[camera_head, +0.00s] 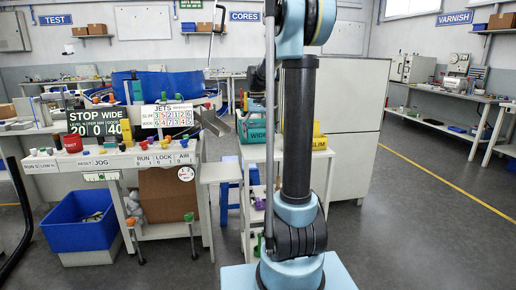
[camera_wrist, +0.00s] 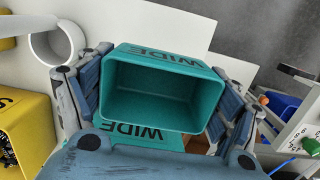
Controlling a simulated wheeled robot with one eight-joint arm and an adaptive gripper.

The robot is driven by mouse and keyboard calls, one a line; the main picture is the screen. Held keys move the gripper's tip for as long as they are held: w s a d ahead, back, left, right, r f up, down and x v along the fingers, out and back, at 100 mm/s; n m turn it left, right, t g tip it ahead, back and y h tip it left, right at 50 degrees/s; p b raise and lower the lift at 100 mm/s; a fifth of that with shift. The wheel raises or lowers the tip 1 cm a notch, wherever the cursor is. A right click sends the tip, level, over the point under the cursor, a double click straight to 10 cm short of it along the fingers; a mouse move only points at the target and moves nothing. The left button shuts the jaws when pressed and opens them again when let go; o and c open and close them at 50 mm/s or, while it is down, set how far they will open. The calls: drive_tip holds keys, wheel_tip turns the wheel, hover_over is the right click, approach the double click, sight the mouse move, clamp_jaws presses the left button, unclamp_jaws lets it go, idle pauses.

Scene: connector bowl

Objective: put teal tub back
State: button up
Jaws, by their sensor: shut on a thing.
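The teal tub (camera_wrist: 160,100) fills the middle of the wrist view, and its inside looks empty. My gripper (camera_wrist: 163,90) is shut on it, with one blue-grey finger against each side. The lettering WIDE shows above and below its opening. In the head view a teal tub (camera_head: 252,131) marked WIDE shows at the white stand, left of my arm. My arm hides part of it and most of my gripper there. I cannot tell whether the tub touches the surface below.
A yellow tub (camera_wrist: 24,135) with dark contents stands left of the teal tub, and a white round cup (camera_wrist: 57,45) is near it. The yellow SLIM tub (camera_head: 319,142) shows right of my arm. A white bench (camera_head: 110,160) with knobs and signs stands left, above a blue bin (camera_head: 80,220).

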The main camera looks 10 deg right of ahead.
sight(259, 152)
drive_tip(key=shift+d+f, duration=0.2)
drive_tip(key=shift+f, duration=2.6)
drive_tip(key=shift+f, duration=0.1)
drive_tip(key=o, duration=1)
drive_tip(key=r, duration=0.4)
drive_tip(key=w+r, duration=0.1)
drive_tip(key=r, duration=0.7)
drive_tip(key=shift+w+r, duration=0.1)
drive_tip(key=shift+w, duration=0.05)
drive_tip(key=s+f+t, duration=0.1)
drive_tip(key=s+f, duration=0.1)
drive_tip(key=s, duration=1)
drive_tip(key=s+f+t, duration=0.2)
drive_tip(key=s+f, duration=1.7)
drive_tip(key=s, duration=0.5)
drive_tip(key=shift+f+t, duration=0.3)
